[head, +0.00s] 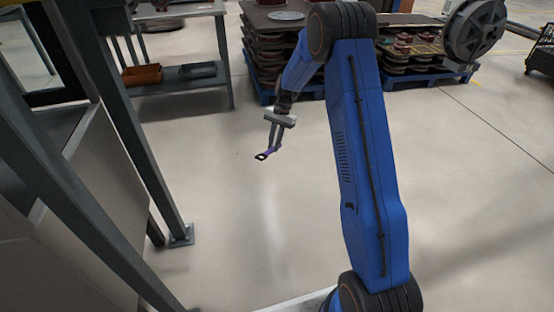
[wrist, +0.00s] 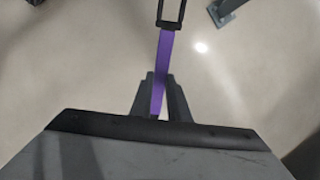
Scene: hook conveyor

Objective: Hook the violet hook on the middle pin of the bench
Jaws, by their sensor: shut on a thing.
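My gripper (head: 275,146) hangs at the end of my blue arm, above open floor in the middle of the head view. It is shut on the violet hook (wrist: 165,62). In the wrist view the hook's violet shank runs up from between the two dark fingers to a black open frame at the top edge. In the head view the hook (head: 265,155) is small and points down and left from the fingers. The bench (head: 185,85) stands at the upper left, partly cut by the top edge. I cannot make out its pins.
An orange-brown bin (head: 142,75) and a dark tray (head: 197,70) sit on the bench's lower shelf. A grey metal frame (head: 125,130) fills the left side. Stacked parts on pallets (head: 420,50) stand at the back. The floor (head: 240,210) around my gripper is clear.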

